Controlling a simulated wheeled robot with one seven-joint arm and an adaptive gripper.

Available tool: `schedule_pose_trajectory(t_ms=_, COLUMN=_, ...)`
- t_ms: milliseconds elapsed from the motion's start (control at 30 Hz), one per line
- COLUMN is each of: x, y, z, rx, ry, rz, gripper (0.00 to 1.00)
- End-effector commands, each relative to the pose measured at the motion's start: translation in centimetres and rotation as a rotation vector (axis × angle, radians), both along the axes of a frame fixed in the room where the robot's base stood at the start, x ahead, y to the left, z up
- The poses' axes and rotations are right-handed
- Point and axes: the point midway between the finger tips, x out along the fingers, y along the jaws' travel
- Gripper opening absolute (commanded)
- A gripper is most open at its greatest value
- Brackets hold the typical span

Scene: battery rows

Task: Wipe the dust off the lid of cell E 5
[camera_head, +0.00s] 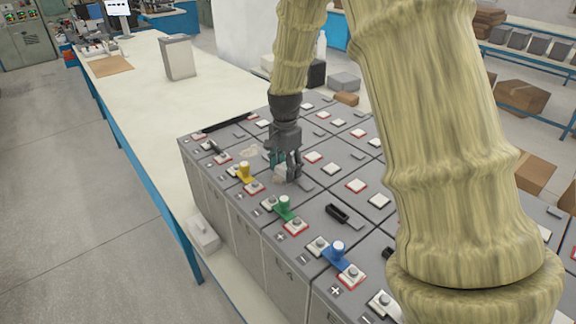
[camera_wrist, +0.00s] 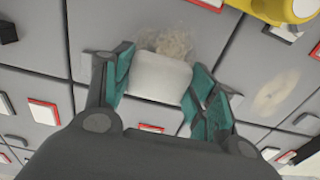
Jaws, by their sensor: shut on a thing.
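The battery block has rows of grey lids with red-ringed and pale terminals. My gripper (camera_head: 284,172) points down, low over one lid. Its teal fingers, also in the wrist view (camera_wrist: 160,82), are shut on a white pad (camera_wrist: 160,76). A fuzzy beige patch (camera_wrist: 168,42) lies at the pad's far edge; I cannot tell whether it is dust or part of the pad. A separate pale dusty smear (camera_head: 248,152) marks a lid to the left of my gripper; it also shows in the wrist view (camera_wrist: 270,96). I cannot read which cell is E 5.
A black handle-like piece (camera_head: 338,213) lies on a lid. The long white bench (camera_head: 140,85) behind is mostly clear.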

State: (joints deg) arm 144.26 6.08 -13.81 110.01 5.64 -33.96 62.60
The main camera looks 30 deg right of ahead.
Motion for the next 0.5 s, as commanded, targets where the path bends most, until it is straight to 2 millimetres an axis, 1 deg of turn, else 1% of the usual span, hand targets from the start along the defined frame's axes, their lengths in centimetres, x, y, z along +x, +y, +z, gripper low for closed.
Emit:
schedule_pose_trajectory(t_ms=300, x=-0.4, y=2.1, z=-0.2, rx=0.000, ry=0.001, rz=0.001, gripper=0.31)
schedule_pose_trajectory(t_ms=500, x=-0.5, y=2.8, z=-0.3, rx=0.001, ry=0.001, rz=-0.001, gripper=0.31)
